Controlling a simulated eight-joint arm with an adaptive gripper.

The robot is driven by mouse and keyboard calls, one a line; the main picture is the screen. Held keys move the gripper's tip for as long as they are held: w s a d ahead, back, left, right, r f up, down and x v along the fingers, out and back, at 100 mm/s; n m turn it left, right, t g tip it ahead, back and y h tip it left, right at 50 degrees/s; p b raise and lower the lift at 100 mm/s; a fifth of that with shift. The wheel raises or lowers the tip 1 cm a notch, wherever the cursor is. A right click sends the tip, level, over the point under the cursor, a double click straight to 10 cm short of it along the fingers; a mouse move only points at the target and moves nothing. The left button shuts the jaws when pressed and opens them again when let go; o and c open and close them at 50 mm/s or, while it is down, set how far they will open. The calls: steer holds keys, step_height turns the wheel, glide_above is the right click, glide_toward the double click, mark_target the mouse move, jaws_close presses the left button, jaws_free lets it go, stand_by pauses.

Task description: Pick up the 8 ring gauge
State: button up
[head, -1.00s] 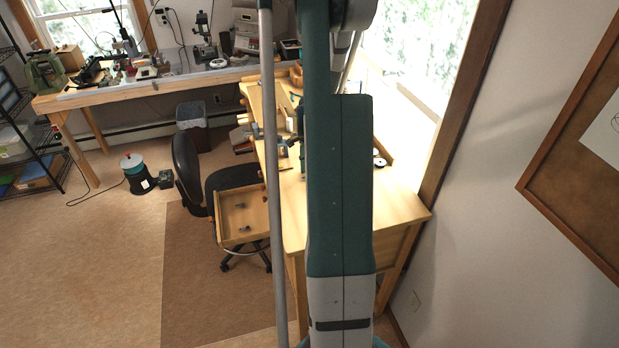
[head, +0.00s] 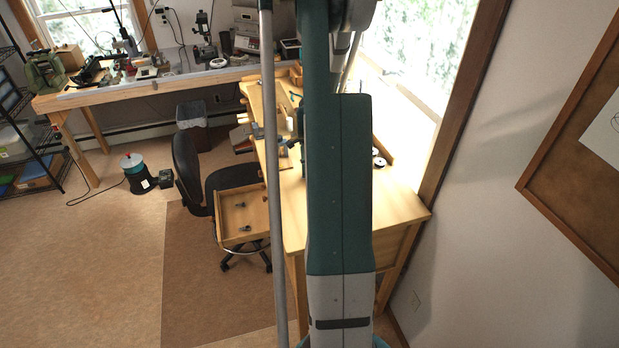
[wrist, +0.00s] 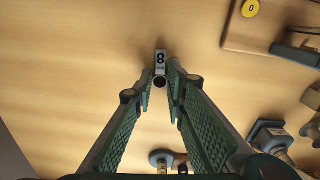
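The 8 ring gauge (wrist: 161,61) lies on the wooden bench top in the wrist view. It is a small light block with a dark "8" and a round dark end towards me. My gripper (wrist: 160,84) points down at it with its two green, ridged fingers apart. The gauge's near end shows between the fingertips, with narrow gaps on both sides. I cannot tell how high the tips are above the bench. In the head view my arm hides the gripper and the gauge.
In the wrist view a yellow disc marked 0 (wrist: 250,8) lies on a wooden board at the upper right. Dark-headed tools (wrist: 268,135) lie at the right. The bench top (wrist: 75,65) left of the gauge is clear. A drawer (head: 240,216) stands open in the head view.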

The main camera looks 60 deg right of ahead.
steer(key=shift+r, duration=0.1)
step_height(320, 180, up, 10)
stand_by(1.0)
stand_by(0.6)
